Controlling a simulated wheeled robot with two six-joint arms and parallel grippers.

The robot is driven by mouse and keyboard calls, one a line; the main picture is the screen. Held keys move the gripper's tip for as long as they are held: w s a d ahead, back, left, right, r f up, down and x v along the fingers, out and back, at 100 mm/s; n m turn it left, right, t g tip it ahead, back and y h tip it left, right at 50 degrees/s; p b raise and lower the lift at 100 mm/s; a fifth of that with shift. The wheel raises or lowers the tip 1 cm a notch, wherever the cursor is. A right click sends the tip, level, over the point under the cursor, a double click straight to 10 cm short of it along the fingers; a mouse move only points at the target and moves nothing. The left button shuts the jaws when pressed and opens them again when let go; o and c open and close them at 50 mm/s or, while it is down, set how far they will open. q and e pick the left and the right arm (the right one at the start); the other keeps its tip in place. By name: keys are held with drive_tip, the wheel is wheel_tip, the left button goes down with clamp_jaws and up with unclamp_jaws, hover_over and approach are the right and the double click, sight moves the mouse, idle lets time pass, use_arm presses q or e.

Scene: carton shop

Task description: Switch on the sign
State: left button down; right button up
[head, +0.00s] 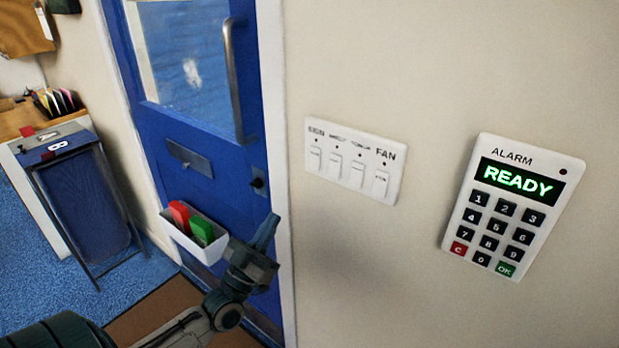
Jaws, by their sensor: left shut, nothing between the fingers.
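A white switch panel (352,161) with several rocker switches in a row is on the beige wall, right of the door frame. The label above the leftmost switch (315,157) appears to read SIGN, and the rightmost reads FAN. A small dark dot sits above each switch; I see none lit. My left gripper (268,228) is shut and empty, below and left of the panel, in front of the door edge and apart from the switches. My right gripper is not in view.
A white alarm keypad (510,205) showing READY is right of the panel. The blue door (185,140) has a metal handle (234,75) and a white bin (178,235) holding red and green items. A blue-sided stand (85,205) is at left. Wall below the panel is clear.

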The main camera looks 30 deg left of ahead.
sight(313, 165)
use_arm(q)
drive_tip(key=shift+w+f+p+x, duration=0.3)
drive_tip(key=shift+f+p+x, duration=0.15)
drive_tip(key=shift+x, duration=1.7)
drive_tip(key=shift+w+f+p+x, duration=0.35)
drive_tip(key=shift+p+x, duration=0.15)
drive_tip(key=shift+x, duration=1.65)
drive_tip(key=shift+w+f+p+x, duration=0.3)
drive_tip(key=shift+f+p+x, duration=0.15)
drive_tip(key=shift+x, duration=1.7)
drive_tip(key=shift+d, duration=0.1)
drive_tip(key=b, duration=0.3)
drive_tip(key=shift+w+f+t, duration=0.25)
drive_tip(key=shift+w+t, duration=0.05)
drive_tip(key=shift+t, duration=0.1)
drive_tip(key=shift+w+r+p, duration=0.1)
drive_tip(key=shift+r+p, duration=0.05)
drive_tip(key=shift+p, duration=0.2)
